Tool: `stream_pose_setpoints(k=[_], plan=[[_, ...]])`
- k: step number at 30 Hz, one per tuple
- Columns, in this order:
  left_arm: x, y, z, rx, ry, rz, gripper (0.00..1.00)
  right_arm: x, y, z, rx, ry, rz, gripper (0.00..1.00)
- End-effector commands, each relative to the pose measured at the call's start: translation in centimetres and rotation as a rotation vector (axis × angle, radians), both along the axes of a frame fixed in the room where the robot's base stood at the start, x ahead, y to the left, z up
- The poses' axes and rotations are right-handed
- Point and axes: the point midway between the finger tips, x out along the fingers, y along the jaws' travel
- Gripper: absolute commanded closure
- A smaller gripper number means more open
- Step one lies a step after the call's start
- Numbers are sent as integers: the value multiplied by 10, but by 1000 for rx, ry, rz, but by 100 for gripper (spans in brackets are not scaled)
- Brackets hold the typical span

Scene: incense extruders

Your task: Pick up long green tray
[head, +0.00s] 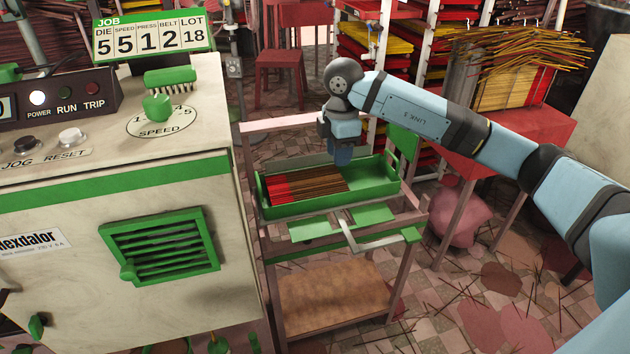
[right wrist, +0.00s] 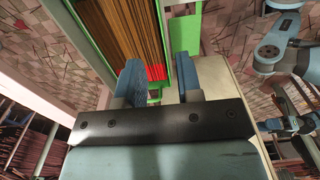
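The long green tray (head: 374,181) lies on the small stand beside the machine, with brown incense sticks (head: 322,184) and their red ends in its left and middle part. Its right end is bare. My right gripper (head: 342,157) points down at the tray's far side, near its middle. In the right wrist view my right gripper (right wrist: 160,84) is open, with its two blue fingers apart. The tray's green side wall (right wrist: 164,45) runs towards the gap between them. I cannot tell whether the fingers touch it. My left gripper does not show.
The cream machine (head: 120,190) stands close on the left. The stand (head: 262,124) has a pink frame and a brown lower shelf (head: 335,298). A red table (head: 530,130) with incense bundles is at the right. Loose sticks litter the tiled floor.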

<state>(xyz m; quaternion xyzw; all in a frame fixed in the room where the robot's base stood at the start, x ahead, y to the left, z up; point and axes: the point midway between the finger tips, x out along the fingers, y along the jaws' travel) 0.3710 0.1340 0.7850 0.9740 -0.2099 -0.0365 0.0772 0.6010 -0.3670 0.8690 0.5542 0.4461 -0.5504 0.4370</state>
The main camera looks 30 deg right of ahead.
Motion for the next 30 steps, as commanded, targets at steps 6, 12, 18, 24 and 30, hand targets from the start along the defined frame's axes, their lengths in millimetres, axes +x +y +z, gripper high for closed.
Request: stream_pose_setpoints(k=[6, 12, 18, 24, 30], plan=[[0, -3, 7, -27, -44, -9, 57, 0, -4, -22, -17, 1, -18, 67], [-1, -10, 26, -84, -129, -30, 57, 0, -4, -62, -16, 1, -15, 67], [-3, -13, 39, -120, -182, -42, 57, 0, -3, -84, -14, 0, -14, 67], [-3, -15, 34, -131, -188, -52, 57, -1, -2, -104, -15, -1, -14, 67], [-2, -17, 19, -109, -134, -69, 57, -2, -1, -132, -14, 0, -15, 67]])
